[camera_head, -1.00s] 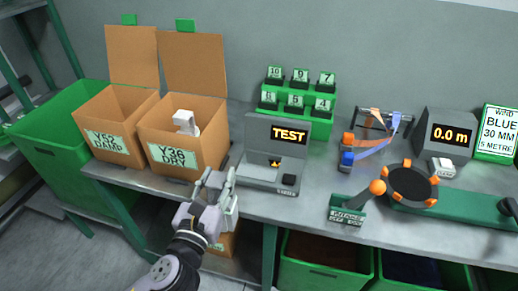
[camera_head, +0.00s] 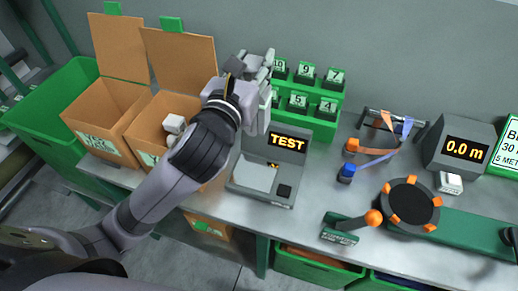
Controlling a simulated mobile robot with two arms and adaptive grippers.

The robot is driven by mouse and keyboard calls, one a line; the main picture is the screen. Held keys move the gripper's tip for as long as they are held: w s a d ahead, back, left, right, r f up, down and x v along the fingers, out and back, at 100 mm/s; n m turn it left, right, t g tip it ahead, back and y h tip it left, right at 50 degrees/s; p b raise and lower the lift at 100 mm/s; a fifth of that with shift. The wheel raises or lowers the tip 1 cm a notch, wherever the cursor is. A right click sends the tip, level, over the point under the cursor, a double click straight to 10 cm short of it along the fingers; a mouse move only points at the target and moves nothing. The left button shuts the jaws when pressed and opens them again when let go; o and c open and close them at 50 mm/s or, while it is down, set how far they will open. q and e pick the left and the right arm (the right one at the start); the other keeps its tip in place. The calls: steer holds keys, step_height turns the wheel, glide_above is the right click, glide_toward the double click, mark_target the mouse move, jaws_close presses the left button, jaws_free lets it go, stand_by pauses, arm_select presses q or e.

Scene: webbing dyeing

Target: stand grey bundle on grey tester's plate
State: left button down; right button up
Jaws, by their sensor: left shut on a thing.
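My left gripper (camera_head: 258,72) is raised in front of the back wall, above and behind the grey tester (camera_head: 282,147), beside the green number rack. It is shut on a light grey thing, which looks like the grey bundle (camera_head: 264,97); its outline blends with the grey fingers. The tester's display reads TEST. Its pale plate (camera_head: 256,177) lies lower in front, with a small yellow mark, and nothing stands on it. My right gripper is not in view.
Two cardboard boxes (camera_head: 98,108) stand at left, the right one with a whitish piece (camera_head: 174,124) inside. The green rack (camera_head: 322,88) holds numbered tags. An orange-knobbed lever (camera_head: 373,217) and a round black plate (camera_head: 411,203) are at right. Bench space shows right of the tester.

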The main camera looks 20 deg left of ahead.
arm_select(q)
steer(key=f+b, duration=0.1)
steer(key=f, duration=0.4)
steer(key=f+b, duration=0.1)
steer(key=f, duration=0.4)
steer(key=s+f+b, duration=0.1)
steer(key=f, duration=0.4)
steer(key=shift+f+b, duration=0.1)
steer(key=shift+b, duration=0.3)
steer(key=shift+f+b, duration=0.55)
steer(key=shift+f, duration=1.55)
steer(key=c, duration=1.1)
jaws_free()
steer(key=s+b, duration=0.1)
steer(key=s, duration=1.1)
steer(key=shift+a+b, duration=0.2)
steer(key=shift+b, duration=0.15)
steer(key=shift+a, duration=0.1)
